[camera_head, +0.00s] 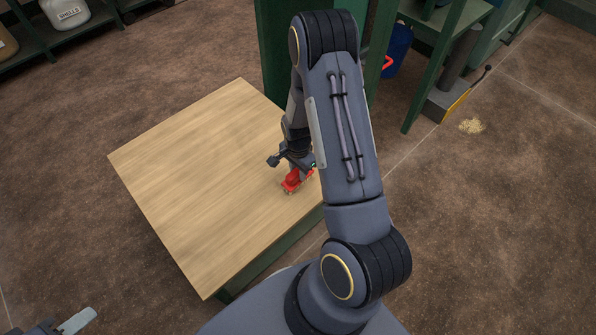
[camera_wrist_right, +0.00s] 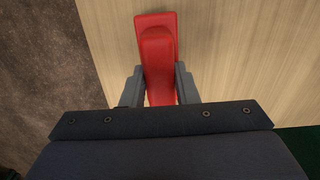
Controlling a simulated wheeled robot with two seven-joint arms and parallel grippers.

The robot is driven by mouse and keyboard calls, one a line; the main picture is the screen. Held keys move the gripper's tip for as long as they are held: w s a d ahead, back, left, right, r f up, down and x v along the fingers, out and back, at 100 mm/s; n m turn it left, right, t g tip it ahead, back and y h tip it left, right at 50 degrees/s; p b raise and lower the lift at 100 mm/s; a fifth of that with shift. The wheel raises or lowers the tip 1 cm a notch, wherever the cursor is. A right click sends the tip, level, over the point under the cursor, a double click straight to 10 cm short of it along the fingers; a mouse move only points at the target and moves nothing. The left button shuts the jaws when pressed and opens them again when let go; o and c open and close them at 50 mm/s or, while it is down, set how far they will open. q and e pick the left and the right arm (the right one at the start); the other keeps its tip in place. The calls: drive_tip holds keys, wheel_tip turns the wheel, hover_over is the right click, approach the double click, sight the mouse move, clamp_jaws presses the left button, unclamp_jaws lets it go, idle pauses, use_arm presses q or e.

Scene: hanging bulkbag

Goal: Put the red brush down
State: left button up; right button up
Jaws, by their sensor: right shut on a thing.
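The red brush (camera_head: 293,181) is at the right side of the wooden table top (camera_head: 200,190), near its edge. My right gripper (camera_head: 303,172) is shut on it from above, partly hidden by my right arm in the head view. In the right wrist view the red brush (camera_wrist_right: 157,55) lies between the two grey fingers of my right gripper (camera_wrist_right: 160,85), with its far end sticking out past them. The brush is low over the table; I cannot tell whether it touches. Part of my left gripper (camera_head: 75,322) shows at the bottom left corner, away from the table.
Most of the table top is clear. A green post (camera_head: 275,50) stands behind the table. A blue bin (camera_head: 397,50) and a green bench (camera_head: 425,60) are at the back right. A shelf with a white tub (camera_head: 66,12) is at the far left.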

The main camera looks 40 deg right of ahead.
sight(296, 171)
drive_tip(key=shift+c, duration=0.3)
drive_tip(key=shift+f, duration=0.1)
drive_tip(key=o, duration=0.9)
drive_tip(key=shift+o, duration=0.2)
drive_tip(key=r+p, duration=0.1)
drive_tip(key=r, duration=0.1)
drive_tip(key=r+p, duration=0.1)
drive_tip(key=r, duration=0.2)
drive_tip(key=r+p, duration=0.1)
drive_tip(key=r, duration=0.1)
drive_tip(key=shift+a+r, duration=0.25)
drive_tip(key=shift+a, duration=0.05)
drive_tip(key=s+a+r+n+t+y, duration=0.1)
drive_tip(key=a+r+n+t+y, duration=0.2)
drive_tip(key=r, duration=0.9)
drive_tip(key=s+a+r+n+t, duration=0.1)
drive_tip(key=s+a+r+n, duration=0.4)
drive_tip(key=s+r+n, duration=0.1)
drive_tip(key=s+a+r+n+t, duration=0.1)
drive_tip(key=s+a+r+n, duration=0.4)
drive_tip(key=s+r, duration=0.4)
drive_tip(key=shift+s+a+n+t+y, duration=0.3)
drive_tip(key=shift+s+n+y, duration=0.15)
drive_tip(key=shift+s, duration=0.55)
